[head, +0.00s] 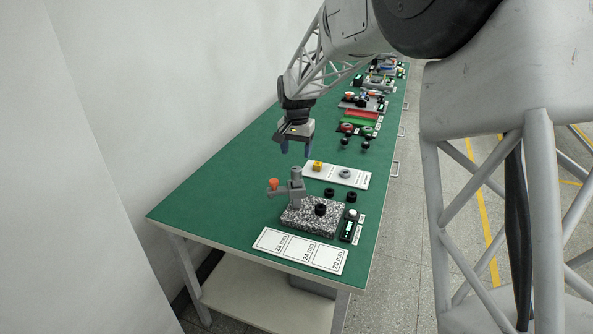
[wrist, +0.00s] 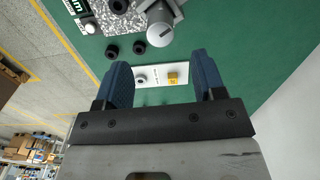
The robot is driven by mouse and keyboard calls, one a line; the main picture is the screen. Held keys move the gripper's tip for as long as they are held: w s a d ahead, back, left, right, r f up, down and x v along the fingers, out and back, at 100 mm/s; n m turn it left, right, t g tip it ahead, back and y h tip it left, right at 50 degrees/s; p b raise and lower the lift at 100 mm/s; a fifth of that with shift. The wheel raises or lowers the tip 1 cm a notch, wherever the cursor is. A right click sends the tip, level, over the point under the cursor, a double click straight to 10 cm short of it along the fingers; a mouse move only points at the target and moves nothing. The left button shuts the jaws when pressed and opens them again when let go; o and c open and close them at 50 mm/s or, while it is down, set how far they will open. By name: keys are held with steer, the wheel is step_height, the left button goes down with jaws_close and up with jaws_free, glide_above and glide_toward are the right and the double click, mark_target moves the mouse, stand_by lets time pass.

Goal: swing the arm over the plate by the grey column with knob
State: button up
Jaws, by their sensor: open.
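The speckled granite plate (head: 300,222) lies near the front of the green bench. A grey column (head: 296,188) stands upright at its back left; its round top shows in the wrist view (wrist: 160,32). A short grey arm reaches left from the column, out past the plate, with an orange knob (head: 273,184) at its end. The knob is not visible in the wrist view. A black ring-like part (head: 320,209) sits on the plate. My gripper (head: 296,150) is open and empty, above the bench behind the column; its blue fingers (wrist: 163,80) frame the white tray below.
The white tray (head: 353,184) behind the plate holds a yellow part and a grey ring. Two black rings (head: 329,192) lie between. A small gauge box (head: 352,230) stands right of the plate. A white size card (head: 300,252) lies in front. Bench left of the knob is clear.

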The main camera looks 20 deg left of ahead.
mark_target(297, 168)
steer(key=shift+f, duration=3.9)
jaws_close()
